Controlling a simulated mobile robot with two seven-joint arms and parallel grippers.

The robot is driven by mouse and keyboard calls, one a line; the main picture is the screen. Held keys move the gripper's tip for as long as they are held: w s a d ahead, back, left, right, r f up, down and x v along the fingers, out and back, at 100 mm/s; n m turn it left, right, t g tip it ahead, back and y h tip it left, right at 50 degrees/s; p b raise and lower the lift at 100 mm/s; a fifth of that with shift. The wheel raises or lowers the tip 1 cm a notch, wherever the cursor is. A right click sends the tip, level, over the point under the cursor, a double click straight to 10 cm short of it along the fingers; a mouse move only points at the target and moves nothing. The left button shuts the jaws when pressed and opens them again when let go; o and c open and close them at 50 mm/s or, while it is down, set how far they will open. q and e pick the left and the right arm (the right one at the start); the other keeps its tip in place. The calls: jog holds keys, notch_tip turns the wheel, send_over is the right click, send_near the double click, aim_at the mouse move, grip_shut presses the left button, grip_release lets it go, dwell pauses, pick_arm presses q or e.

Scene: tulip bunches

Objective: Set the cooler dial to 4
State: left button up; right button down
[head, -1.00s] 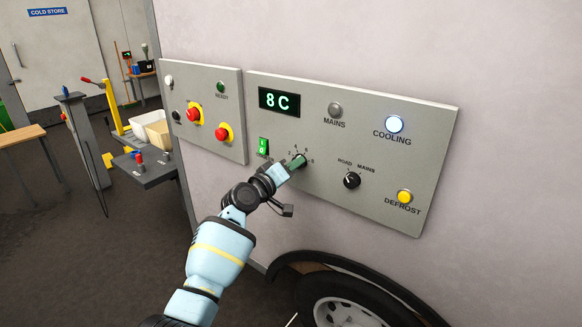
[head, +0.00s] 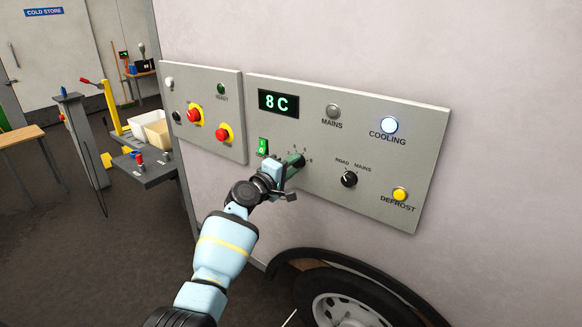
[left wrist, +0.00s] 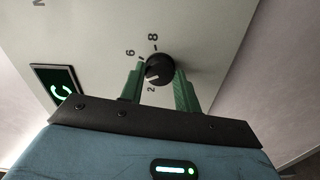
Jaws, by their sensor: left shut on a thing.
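The cooler dial (left wrist: 160,68) is a round black knob on a grey panel (head: 395,190). In the left wrist view its white mark points to the lower left, near the 2. The 6 and 8 also show there; the 4 is not readable. My left gripper (head: 295,160) has green fingers, one on each side of the dial, and is shut on it. In the head view the fingers mostly hide the dial. The display (head: 279,103) above reads 8 C. My right gripper is not in view.
A green switch (head: 263,147) is close left of my gripper. A black road/mains selector (head: 349,179) is to its right. The cooling lamp (head: 390,125) glows white. Red buttons (head: 194,115) sit on the left panel. A wheel (head: 345,308) is below.

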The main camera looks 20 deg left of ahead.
pick_arm(q)
jog(key=shift+f, duration=0.1)
jog(key=o, duration=1)
jog(key=shift+v, duration=3.9)
